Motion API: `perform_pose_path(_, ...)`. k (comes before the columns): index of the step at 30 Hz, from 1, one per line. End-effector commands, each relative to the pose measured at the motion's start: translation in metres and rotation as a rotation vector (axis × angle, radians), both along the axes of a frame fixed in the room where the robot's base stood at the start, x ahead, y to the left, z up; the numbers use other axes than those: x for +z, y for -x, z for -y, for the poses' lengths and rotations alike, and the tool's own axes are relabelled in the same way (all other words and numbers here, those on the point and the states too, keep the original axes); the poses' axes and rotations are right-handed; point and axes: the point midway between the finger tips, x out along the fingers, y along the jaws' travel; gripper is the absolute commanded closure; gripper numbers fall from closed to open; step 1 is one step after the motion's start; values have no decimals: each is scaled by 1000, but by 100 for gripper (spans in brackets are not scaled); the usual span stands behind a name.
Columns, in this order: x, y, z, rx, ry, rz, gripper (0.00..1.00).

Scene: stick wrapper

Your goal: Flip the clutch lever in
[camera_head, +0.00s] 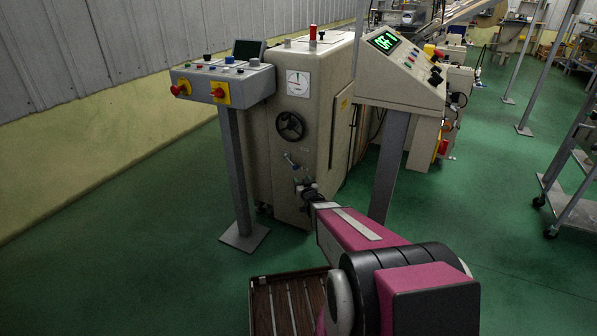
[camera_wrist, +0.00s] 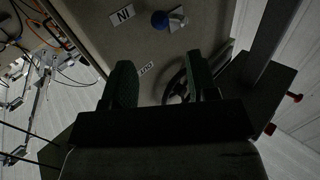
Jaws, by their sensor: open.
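The clutch lever (camera_head: 291,161) is a short metal lever with a blue knob on the beige machine's front panel, below the black handwheel (camera_head: 289,126). In the wrist view its blue knob (camera_wrist: 160,19) shows at the top, left of its metal base. An "IN" label (camera_wrist: 122,14) is left of the knob and an "OUT" label (camera_wrist: 147,68) is below it. My gripper (camera_head: 306,184) is in front of the panel, just below the lever. In the wrist view my gripper (camera_wrist: 160,82) has its two green-padded fingers apart, with nothing between them. The knob is beyond the fingertips.
A control box (camera_head: 222,82) on a grey post stands left of the machine. A sloped console (camera_head: 400,70) on another post stands to the right, close to my arm. A gauge (camera_head: 298,84) is above the handwheel. Green floor at the right is clear up to a cart (camera_head: 570,185).

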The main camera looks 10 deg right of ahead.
Motion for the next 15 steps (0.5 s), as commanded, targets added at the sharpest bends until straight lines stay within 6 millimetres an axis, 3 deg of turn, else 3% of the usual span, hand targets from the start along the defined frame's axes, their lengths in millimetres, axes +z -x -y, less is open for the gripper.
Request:
perform_pose_path(5, -1, -19, -2, 0, 0, 0, 47)
perform_pose_path(15, -2, -78, -8, -1, 0, -1, 47)
